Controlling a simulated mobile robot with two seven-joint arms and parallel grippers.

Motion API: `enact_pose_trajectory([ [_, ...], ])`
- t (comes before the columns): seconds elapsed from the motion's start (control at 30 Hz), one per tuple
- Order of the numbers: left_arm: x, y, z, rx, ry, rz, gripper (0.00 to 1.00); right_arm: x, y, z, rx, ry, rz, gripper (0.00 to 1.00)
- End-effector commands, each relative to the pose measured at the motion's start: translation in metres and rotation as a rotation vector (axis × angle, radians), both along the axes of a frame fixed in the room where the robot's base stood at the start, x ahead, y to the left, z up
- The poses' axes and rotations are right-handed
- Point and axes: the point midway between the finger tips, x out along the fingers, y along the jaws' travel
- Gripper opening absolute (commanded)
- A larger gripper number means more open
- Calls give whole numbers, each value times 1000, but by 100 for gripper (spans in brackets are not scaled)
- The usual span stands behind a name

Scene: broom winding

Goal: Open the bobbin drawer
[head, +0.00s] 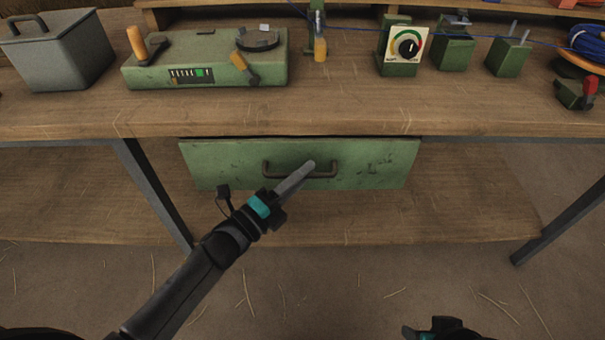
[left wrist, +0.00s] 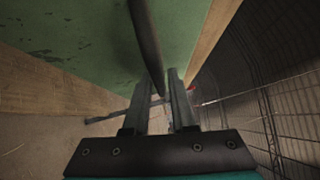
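The green bobbin drawer (head: 225,165) sits under the bench top, its front close below the bench edge and looking shut. Its dark bar handle (head: 272,170) is at the middle of the front. My left gripper (head: 309,166) reaches up to the right half of the handle. In the left wrist view the green front (left wrist: 75,45) fills the upper left, and the handle bar (left wrist: 148,40) runs down between the two finger tips (left wrist: 160,78). The fingers stand apart with a narrow gap; firm contact is not clear. My right gripper (head: 440,328) is only partly in view at the bottom edge.
Metal legs (head: 155,190) flank a lower wooden shelf (head: 400,215). Floor in front is clear apart from straws.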

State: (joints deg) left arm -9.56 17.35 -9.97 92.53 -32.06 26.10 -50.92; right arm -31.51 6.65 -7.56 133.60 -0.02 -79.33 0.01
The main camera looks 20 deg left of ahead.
Motion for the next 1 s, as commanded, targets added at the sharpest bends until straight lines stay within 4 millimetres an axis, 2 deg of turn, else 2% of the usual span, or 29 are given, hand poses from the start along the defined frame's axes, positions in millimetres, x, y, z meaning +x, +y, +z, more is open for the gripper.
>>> enact_pose_trajectory([
  [0.03,0,0,0,0,0,0,18,0,0,0,0,0,0,50],
  [0.2,0,0,0,0,0,0,0,0,0,0,0,0,0,50],
  [1.0,0,0,0,0,0,0,0,0,0,0,1,0,0,50],
])
